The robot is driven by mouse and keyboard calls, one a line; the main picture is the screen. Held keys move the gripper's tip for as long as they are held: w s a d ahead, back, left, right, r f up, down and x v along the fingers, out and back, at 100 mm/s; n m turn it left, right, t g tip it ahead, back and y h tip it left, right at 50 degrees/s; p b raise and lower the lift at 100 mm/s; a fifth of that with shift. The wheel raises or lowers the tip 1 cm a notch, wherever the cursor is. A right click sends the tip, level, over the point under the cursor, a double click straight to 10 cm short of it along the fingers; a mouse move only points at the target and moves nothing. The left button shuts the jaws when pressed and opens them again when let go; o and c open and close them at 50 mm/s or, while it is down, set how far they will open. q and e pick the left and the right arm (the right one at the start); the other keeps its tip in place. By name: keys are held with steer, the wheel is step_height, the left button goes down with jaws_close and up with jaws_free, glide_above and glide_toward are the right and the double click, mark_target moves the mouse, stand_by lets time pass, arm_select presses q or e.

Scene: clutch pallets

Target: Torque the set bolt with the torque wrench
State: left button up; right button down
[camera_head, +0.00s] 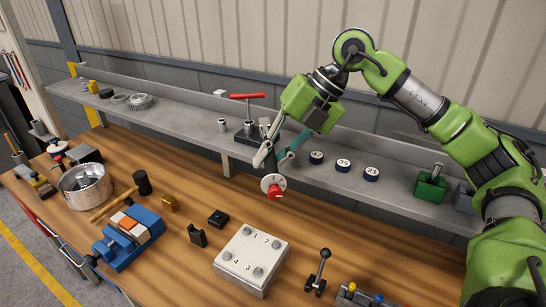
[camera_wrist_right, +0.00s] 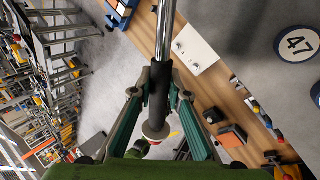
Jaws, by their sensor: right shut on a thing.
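My right gripper (camera_head: 280,150) is shut on the torque wrench, above the bench near the shelf's front edge. In the right wrist view the gripper (camera_wrist_right: 158,90) closes around the wrench's black grip (camera_wrist_right: 158,100), and a bright metal shaft (camera_wrist_right: 165,35) runs out past the top edge. The wrench's white dial with a red end (camera_head: 273,186) hangs below the fingers in the head view. A white block (camera_head: 235,262) with several bolts beside the numbers 1 to 4 lies on the bench below, apart from the wrench. I cannot tell which is the set bolt. My left gripper is not in view.
A grey shelf (camera_head: 190,120) behind the bench holds a red-handled tool (camera_head: 247,97), numbered discs (camera_head: 343,165) and a green block (camera_head: 430,187).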

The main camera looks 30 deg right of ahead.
steer(key=shift+w+a+r+m+t, duration=0.15)
steer(key=shift+w+a+m+t, duration=0.35)
steer(key=shift+a+m, duration=0.15)
steer(key=shift+a, duration=0.15)
steer(key=shift+w+a+m+t+h, duration=0.35)
steer(key=shift+w+a+m, duration=0.2)
steer(key=shift+a+m, duration=0.25)
steer(key=shift+w+a+m+t+h, duration=0.25)
steer(key=shift+w+a+m+h, duration=0.1)
steer(key=shift+w+a+m, duration=0.4)
stand_by(0.3)
